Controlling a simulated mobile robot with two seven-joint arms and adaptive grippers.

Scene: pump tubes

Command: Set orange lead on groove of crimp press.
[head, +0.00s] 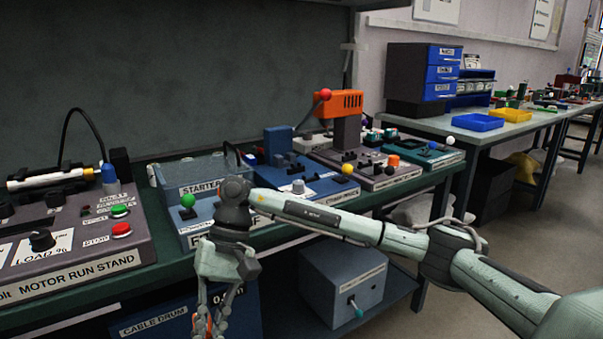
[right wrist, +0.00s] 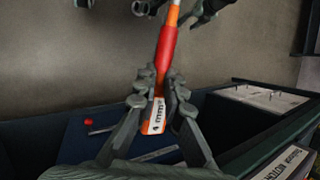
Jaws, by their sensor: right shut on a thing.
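The orange lead (right wrist: 164,62) has a red sleeve and a white label. In the right wrist view it is between the fingers of my right gripper (right wrist: 158,90), which is shut on it. In the head view my right gripper (head: 215,325) hangs at the bench's front edge, cut off by the lower border. Dark jointed parts, perhaps my left gripper (right wrist: 180,10), flank the lead at the wrist view's top; their state is unclear. An orange-headed machine with a red-knobbed lever, probably the crimp press (head: 340,103), stands on the bench. Its groove cannot be made out.
The motor run stand (head: 75,262) is at the left. The starter box (head: 200,185) is behind my arm, beside a blue fixture (head: 310,190). A grey box with a crank (head: 343,280) and a cable drum box (head: 155,322) sit below the bench. Floor shows at the right.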

